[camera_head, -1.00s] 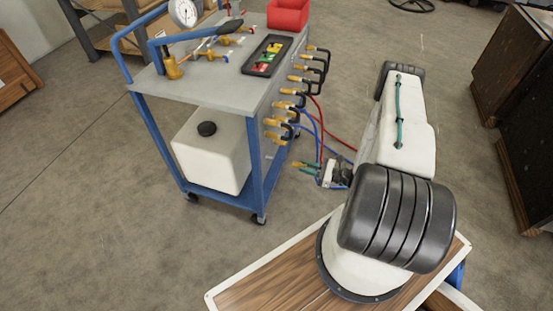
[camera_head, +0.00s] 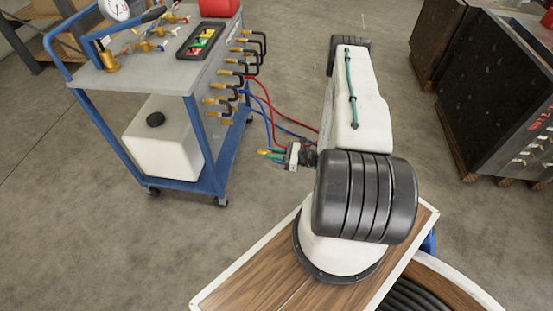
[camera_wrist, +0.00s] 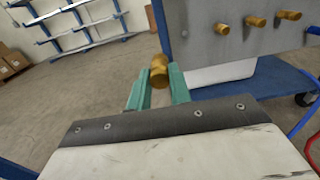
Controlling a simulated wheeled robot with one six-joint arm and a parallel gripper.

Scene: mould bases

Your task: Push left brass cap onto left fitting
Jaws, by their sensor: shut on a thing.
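My gripper (camera_wrist: 158,88) shows in the wrist view with two green fingers closed around a brass cap (camera_wrist: 159,68). In the head view the same green fingertips (camera_head: 273,154) sit right of the cart, low beside it, with the small cap (camera_head: 263,151) at their tip pointing left. In the wrist view brass fittings stick out of a grey panel, the leftmost (camera_wrist: 222,29) being up and right of the cap. The cap is apart from them. I cannot tell for sure which fitting is the left one.
The blue cart (camera_head: 187,184) carries a white tank (camera_head: 165,150), a gauge (camera_head: 115,8) and a black tray (camera_head: 181,41). Red and blue hoses (camera_head: 268,100) hang between the cart and my arm. Dark blocks (camera_head: 497,95) stand at right. Floor in front of the cart is clear.

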